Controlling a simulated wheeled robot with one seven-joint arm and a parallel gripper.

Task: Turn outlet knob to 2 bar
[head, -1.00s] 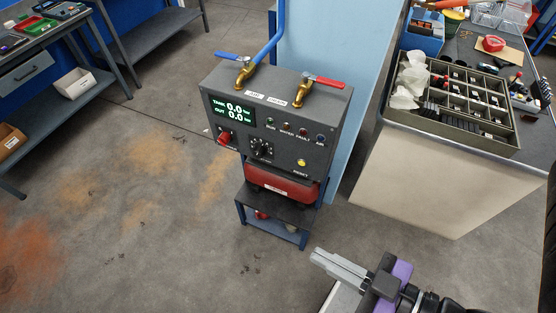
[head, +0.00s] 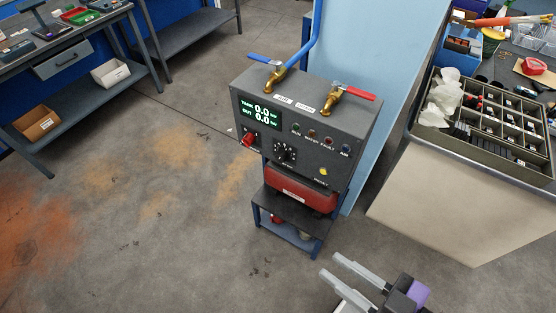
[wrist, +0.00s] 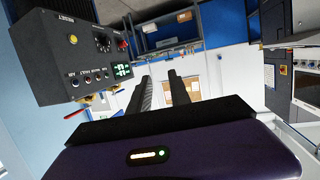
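The dark grey control box (head: 305,125) stands on a small stand in the middle of the head view. Its black outlet knob (head: 284,152) sits low on the front face, right of a red knob (head: 249,138). The display (head: 262,112) reads 0.0 bar for both TANK and OUT. In the wrist view the box (wrist: 75,50) appears turned over at the upper left, with the black knob (wrist: 103,43) on its face. My gripper (head: 334,264) is open and empty, lower right of the box and apart from it.
Blue-handled (head: 266,61) and red-handled (head: 354,92) valves stand on top of the box. A red tank (head: 300,193) sits below it. A bench with a compartment tray (head: 485,150) is at the right. The floor at left is clear.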

